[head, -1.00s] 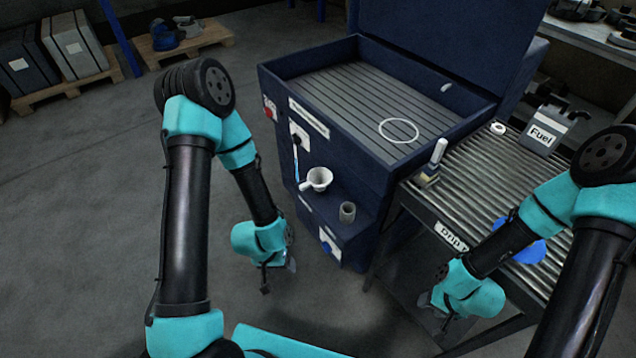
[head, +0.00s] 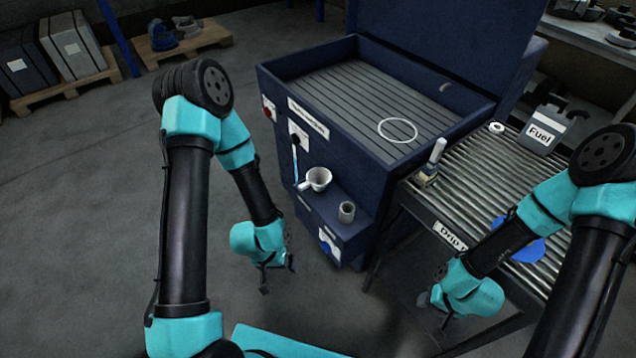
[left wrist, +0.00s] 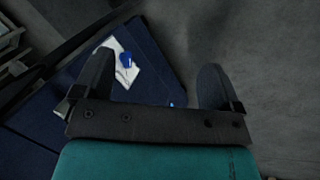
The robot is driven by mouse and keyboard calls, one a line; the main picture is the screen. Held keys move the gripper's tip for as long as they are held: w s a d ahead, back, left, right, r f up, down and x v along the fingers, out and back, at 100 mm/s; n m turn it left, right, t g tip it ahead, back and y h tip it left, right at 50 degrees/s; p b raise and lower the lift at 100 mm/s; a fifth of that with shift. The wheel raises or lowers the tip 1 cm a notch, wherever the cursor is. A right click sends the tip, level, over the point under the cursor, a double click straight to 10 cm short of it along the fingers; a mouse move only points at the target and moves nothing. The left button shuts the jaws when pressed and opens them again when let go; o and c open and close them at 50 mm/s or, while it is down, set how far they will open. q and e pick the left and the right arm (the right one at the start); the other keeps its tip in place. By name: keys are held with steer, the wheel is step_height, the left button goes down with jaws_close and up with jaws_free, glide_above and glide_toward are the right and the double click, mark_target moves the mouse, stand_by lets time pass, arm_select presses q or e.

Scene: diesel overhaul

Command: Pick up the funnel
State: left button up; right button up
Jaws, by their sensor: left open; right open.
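My right gripper (head: 434,310) is open and empty, low beside the roller table.
A grey cup-like cylinder (head: 347,212) stands right of the funnel. The blue cabinet (head: 390,195) has a raised lid and a white ring (head: 398,130) inside. The roller table (head: 470,190) holds a brush (head: 432,163), a fuel can (head: 545,130) and a blue disc.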

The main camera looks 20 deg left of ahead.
arm_select(q)
steer(key=w+d+r+m, duration=0.1)
steer(key=w+r+m, duration=0.2)
steer(key=w+m, duration=0.45)
steer(key=w+r+m, duration=0.4)
steer(key=w+m, duration=0.3)
steer(key=w, duration=0.2)
steer(key=w+a+r+m+y, duration=0.1)
steer(key=w+r+m+y, duration=0.2)
steer(key=w+r+m, duration=1)
step_height(320, 180, up, 3)
steer(key=shift+a+f+g+y, duration=0.2)
steer(key=shift+a+g+y, duration=0.15)
steer(key=shift+g+y, duration=0.05)
glide_above(306, 184)
step_height(306, 184, down, 11)
steer(key=shift+r, duration=0.1)
steer(key=shift+f, duration=0.75)
